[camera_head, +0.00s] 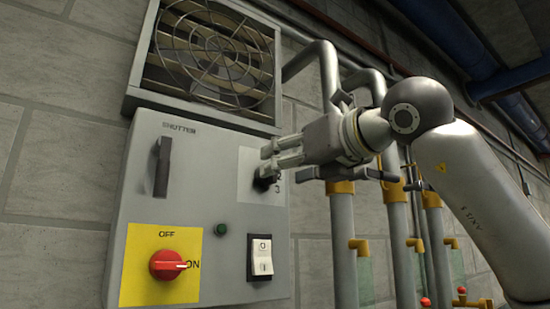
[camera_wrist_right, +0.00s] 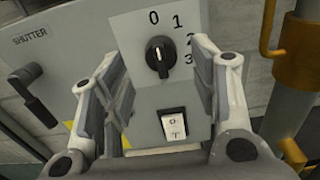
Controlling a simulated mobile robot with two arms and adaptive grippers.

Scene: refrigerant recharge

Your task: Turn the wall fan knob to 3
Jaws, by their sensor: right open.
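The black fan knob (camera_wrist_right: 158,55) sits on a white plate (camera_wrist_right: 140,28) marked 0, 1, 2 and 3. Its pale pointer line is small, and I cannot tell its exact setting. In the head view the knob (camera_head: 265,184) is partly hidden by my right gripper (camera_head: 272,160), whose fingers point left at the panel. In the right wrist view my gripper (camera_wrist_right: 155,62) is open, with one finger on each side of the knob. I cannot tell whether either finger touches it. My left gripper is not in view.
The grey control box (camera_head: 140,208) also carries a shutter handle (camera_head: 162,166), a red rotary switch (camera_head: 167,264), a green button (camera_head: 221,229) and a white rocker switch (camera_head: 261,257). The caged fan (camera_head: 215,55) is above. Pipes (camera_head: 343,240) stand to the right.

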